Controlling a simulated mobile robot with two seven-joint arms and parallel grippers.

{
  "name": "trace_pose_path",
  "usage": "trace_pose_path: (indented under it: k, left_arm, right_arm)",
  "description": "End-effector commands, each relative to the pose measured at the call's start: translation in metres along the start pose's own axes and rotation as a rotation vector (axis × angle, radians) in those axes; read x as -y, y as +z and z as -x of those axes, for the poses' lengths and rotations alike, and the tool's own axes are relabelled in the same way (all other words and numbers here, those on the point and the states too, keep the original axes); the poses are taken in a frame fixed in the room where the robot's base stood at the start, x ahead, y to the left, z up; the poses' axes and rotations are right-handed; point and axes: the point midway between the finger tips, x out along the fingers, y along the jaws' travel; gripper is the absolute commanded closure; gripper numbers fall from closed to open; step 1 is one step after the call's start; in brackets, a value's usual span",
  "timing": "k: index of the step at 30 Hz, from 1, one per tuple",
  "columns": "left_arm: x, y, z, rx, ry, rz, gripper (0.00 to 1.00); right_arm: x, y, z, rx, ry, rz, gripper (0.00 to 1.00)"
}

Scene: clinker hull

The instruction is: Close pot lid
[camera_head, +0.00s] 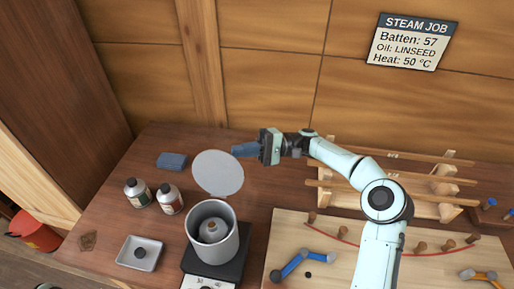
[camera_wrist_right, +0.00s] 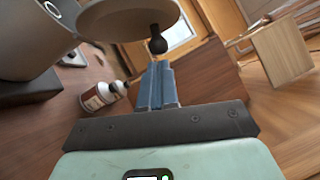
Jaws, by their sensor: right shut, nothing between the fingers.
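The grey pot (camera_head: 191,229) stands on a dark heater (camera_head: 212,282) and is open at the top, with a rounded grey thing (camera_head: 212,229) inside it. Its round pale lid (camera_head: 218,174) is swung up and tilted behind the pot's rim. My right gripper (camera_head: 236,151) is shut and empty, just above and to the right of the lid's upper edge. In the right wrist view, the blue fingers (camera_wrist_right: 157,84) are together below the lid (camera_wrist_right: 125,22) and its dark knob (camera_wrist_right: 158,43). Whether a fingertip touches the knob is unclear. My left gripper is not in view.
Two bottles (camera_head: 138,192) (camera_head: 170,198), a blue block (camera_head: 172,161) and a grey tray (camera_head: 140,253) lie left of the pot. A pale board (camera_head: 335,225) with pegs and a wooden rack (camera_head: 395,180) fill the right side. A wooden wall stands behind.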

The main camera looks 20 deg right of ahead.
Motion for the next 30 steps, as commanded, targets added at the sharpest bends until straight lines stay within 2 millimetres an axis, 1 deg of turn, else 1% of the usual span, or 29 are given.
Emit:
trace_pose_path:
  k: [1,3,6,21,26,30]
  left_arm:
    - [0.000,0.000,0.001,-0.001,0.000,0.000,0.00]
    - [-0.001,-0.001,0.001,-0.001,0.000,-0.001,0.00]
    - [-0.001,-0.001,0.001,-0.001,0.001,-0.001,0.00]
    - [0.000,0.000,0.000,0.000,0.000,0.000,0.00]
    - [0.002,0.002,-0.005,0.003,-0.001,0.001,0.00]
    - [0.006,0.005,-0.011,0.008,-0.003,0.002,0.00]
  right_arm:
    - [0.001,0.001,-0.007,0.003,0.000,-0.001,1.00]
    - [0.001,0.000,-0.013,0.001,0.000,0.000,1.00]
    - [0.000,0.000,-0.018,0.001,0.000,-0.001,1.00]
    - [0.001,0.001,-0.020,0.000,0.008,0.011,1.00]
    - [0.004,0.006,-0.022,0.000,0.037,0.055,1.00]
    - [0.008,0.013,-0.027,0.000,0.085,0.125,1.00]
